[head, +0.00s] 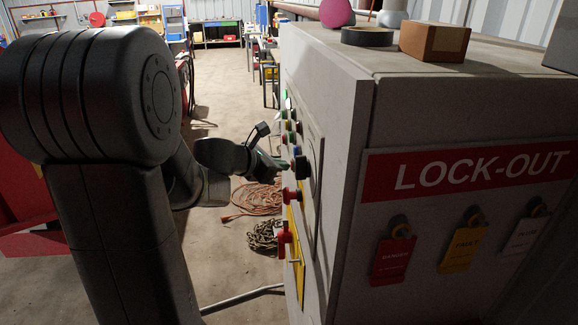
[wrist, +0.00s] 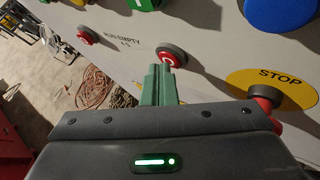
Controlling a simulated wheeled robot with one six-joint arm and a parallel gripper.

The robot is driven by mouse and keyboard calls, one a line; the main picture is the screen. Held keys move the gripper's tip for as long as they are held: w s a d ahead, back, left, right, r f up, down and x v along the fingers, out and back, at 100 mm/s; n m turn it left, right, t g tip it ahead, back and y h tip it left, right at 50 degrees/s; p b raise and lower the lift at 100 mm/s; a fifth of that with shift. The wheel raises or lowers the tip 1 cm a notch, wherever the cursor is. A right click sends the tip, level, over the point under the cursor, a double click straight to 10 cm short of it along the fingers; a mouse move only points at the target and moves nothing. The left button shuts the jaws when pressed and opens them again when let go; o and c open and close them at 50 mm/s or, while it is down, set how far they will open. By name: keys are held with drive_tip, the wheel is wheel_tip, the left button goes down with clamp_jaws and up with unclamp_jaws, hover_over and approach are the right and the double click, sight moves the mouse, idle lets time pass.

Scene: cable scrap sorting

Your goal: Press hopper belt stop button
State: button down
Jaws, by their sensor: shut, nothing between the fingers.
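In the wrist view my gripper (wrist: 160,72) has its green fingers shut with nothing between them. The fingertips point at the control panel, just below a red button (wrist: 171,57) with a grey collar and a pale mark. I cannot tell whether they touch it. A second red button (wrist: 87,36) is to the left, beside the words "RUN EMPTY". No label for the hopper belt is readable. In the head view my gripper (head: 281,166) is at the panel side of the grey cabinet (head: 325,75), seen nearly edge-on.
A red mushroom button (wrist: 266,96) sits on a yellow STOP plate (wrist: 243,78), right of the fingers. A blue button (wrist: 278,12) and a green button (wrist: 145,4) are above. A black knob (head: 301,167) protrudes near my gripper. Cable coils (head: 258,198) lie on the floor.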

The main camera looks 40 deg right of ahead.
drive_tip(key=shift+w+a, duration=0.35)
drive_tip(key=shift+a, duration=0.4)
drive_tip(key=a, duration=0.1)
drive_tip(key=w+a, duration=0.1)
drive_tip(key=a, duration=0.1)
drive_tip(key=w+a, duration=0.1)
drive_tip(key=shift+w+a+p, duration=0.2)
drive_tip(key=shift+w+p, duration=0.05)
drive_tip(key=shift+p, duration=0.1)
idle(0.5)
drive_tip(key=shift+w+a+p, duration=0.45)
drive_tip(key=shift+w+a, duration=0.05)
drive_tip(key=shift+a, duration=0.35)
drive_tip(key=shift+w+a+p, duration=0.45)
drive_tip(key=shift+a, duration=0.4)
